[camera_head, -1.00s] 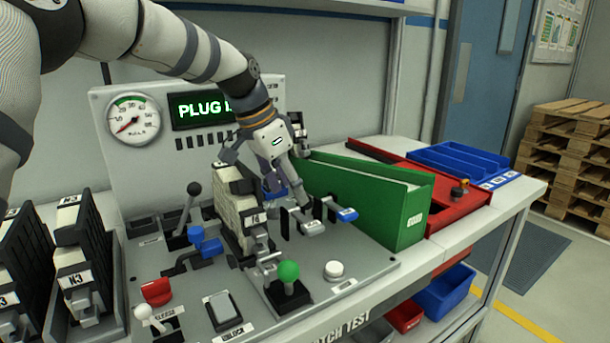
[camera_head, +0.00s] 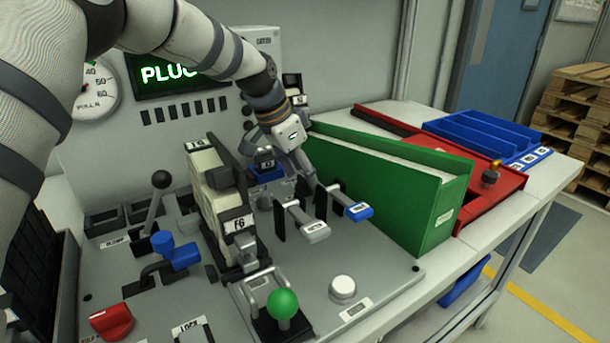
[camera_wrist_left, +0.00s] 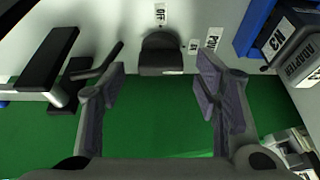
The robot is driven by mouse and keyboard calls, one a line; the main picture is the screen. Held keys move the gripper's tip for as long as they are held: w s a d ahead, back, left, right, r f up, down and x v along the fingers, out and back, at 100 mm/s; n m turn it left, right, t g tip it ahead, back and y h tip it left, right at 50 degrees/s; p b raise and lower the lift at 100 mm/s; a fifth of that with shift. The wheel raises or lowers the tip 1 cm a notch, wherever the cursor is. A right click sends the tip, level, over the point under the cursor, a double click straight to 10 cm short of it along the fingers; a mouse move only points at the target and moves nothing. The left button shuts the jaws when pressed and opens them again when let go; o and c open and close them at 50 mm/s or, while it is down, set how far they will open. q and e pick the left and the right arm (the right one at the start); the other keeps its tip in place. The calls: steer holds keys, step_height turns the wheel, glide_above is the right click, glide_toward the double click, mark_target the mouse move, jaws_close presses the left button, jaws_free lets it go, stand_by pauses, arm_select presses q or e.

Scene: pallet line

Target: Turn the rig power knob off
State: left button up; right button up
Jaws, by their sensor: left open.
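The rig power knob (camera_wrist_left: 162,52) is a dark knob in the left wrist view, with an OFF label above it and an ON label to its right. My left gripper (camera_wrist_left: 160,80) is open, with one finger on each side of the line to the knob. The knob shows beyond and between the fingertips, and I see no contact. In the head view my left gripper (camera_head: 287,165) is at the back right of the rig, beside the green bin. I cannot make out the knob there. My right gripper is not in view.
The green bin (camera_head: 447,215) stands close to the right of my left gripper. Two levers, one grey-tipped (camera_head: 315,231) and one blue-tipped (camera_head: 358,211), stand in front of it. A green-ball lever (camera_head: 283,303) is nearer.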

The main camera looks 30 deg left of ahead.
arm_select(q)
steer(key=shift+w+d+f, duration=0.1)
steer(key=shift+w+f, duration=0.15)
steer(key=shift+f, duration=0.25)
steer(key=c, duration=1.1)
steer(key=shift+c, duration=0.2)
